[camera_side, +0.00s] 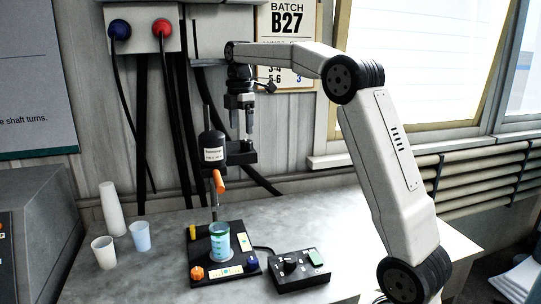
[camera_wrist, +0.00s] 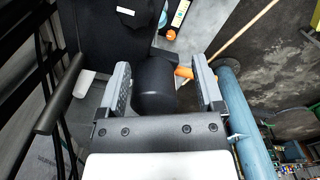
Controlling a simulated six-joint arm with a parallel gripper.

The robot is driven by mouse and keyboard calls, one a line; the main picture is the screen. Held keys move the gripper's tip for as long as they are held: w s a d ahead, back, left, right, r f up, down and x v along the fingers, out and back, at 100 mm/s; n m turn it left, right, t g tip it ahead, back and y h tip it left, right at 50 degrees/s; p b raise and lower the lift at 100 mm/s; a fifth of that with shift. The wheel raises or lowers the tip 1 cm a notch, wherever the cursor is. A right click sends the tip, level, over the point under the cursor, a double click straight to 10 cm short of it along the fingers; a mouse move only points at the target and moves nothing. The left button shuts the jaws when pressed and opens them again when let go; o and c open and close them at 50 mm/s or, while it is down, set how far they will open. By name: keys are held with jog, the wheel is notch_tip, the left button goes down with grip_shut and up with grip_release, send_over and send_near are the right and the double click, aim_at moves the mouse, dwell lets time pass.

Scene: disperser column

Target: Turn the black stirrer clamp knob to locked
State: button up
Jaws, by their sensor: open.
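My gripper (camera_side: 241,135) points down in the side view, just right of the black stirrer head (camera_side: 213,150) with its white label. In the wrist view its two grey fingers (camera_wrist: 160,85) stand wide apart. A rounded black part (camera_wrist: 153,88) shows between them, apparently the clamp knob, with no clear contact. I cannot tell its height against the fingertips or its turned position. An orange handle (camera_side: 219,182) sits below the head in the side view. An orange piece (camera_wrist: 184,72) shows beside the right finger in the wrist view.
A beaker with teal marks (camera_side: 220,242) stands on the black base plate (camera_side: 199,276) under the stirrer. A black control box (camera_side: 300,280) lies to the right. White and pale blue cups (camera_side: 104,252) stand at the left. Cables hang on the wall behind.

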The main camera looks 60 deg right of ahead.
aim_at(246, 141)
jog(key=shift+w+d+r+n, duration=0.15)
jog(key=shift+d+r+n, duration=0.2)
jog(key=shift+d, duration=0.3)
jog(key=shift+w+d+r+n, duration=0.2)
jog(key=shift+d+r+n, duration=0.15)
jog(key=shift+d, duration=0.25)
jog(key=shift+w+d+r+n, duration=0.15)
jog(key=shift+d+r+n, duration=0.2)
jog(key=shift+d, duration=0.3)
jog(key=shift+f, duration=0.1)
jog(key=shift+f, duration=3.8)
grip_shut()
